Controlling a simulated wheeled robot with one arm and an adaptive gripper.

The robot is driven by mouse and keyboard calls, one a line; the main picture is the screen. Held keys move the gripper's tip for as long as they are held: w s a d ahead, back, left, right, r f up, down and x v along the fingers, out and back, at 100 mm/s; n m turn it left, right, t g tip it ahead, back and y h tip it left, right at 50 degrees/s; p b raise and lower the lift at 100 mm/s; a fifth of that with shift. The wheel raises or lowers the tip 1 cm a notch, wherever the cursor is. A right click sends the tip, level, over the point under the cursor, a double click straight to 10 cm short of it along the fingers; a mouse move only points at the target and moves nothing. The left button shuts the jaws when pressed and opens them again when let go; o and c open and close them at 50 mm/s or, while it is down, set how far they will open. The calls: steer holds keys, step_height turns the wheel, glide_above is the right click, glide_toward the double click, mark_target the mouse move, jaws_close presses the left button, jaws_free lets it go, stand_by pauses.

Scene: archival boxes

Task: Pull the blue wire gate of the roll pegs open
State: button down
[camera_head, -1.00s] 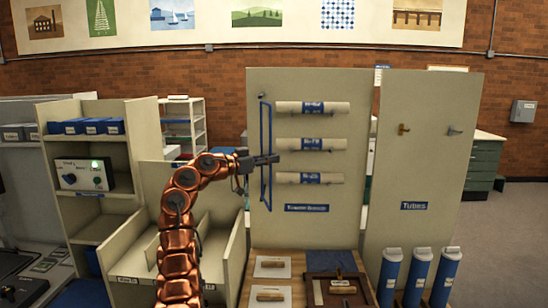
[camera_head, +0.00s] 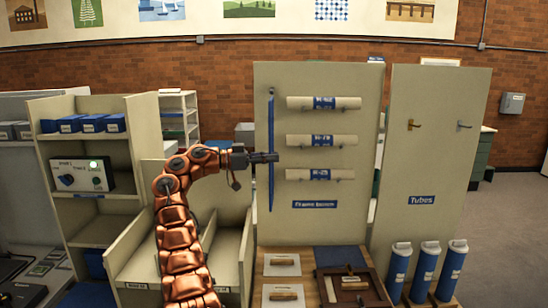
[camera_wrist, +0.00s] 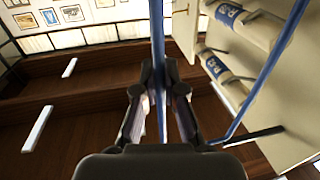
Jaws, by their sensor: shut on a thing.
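The blue wire gate (camera_head: 271,120) stands at the left side of the peg board and looks almost edge-on in the head view, like one narrow upright bar. My gripper (camera_head: 274,157) reaches across its middle from the left. In the wrist view the fingers (camera_wrist: 161,80) are shut on one upright blue bar of the gate (camera_wrist: 157,25). Another blue bar slants away at the right. Three white rolls with blue labels lie on pegs: the top roll (camera_head: 345,103), middle roll (camera_head: 345,140) and bottom roll (camera_head: 343,174). The fingers hide part of the gate.
The peg board (camera_head: 268,225) stands behind a wooden table (camera_head: 262,270) with a brown tray (camera_head: 380,299). A second board (camera_head: 430,165) with two hooks is at the right, above several blue tubes (camera_head: 425,270). Shelves with blue boxes (camera_head: 90,124) stand at the left.

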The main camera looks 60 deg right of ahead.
steer(key=shift+f, duration=0.1)
stand_by(0.3)
steer(key=c, duration=1.5)
jaws_free()
steer(key=shift+c, duration=0.2)
steer(key=shift+d, duration=0.15)
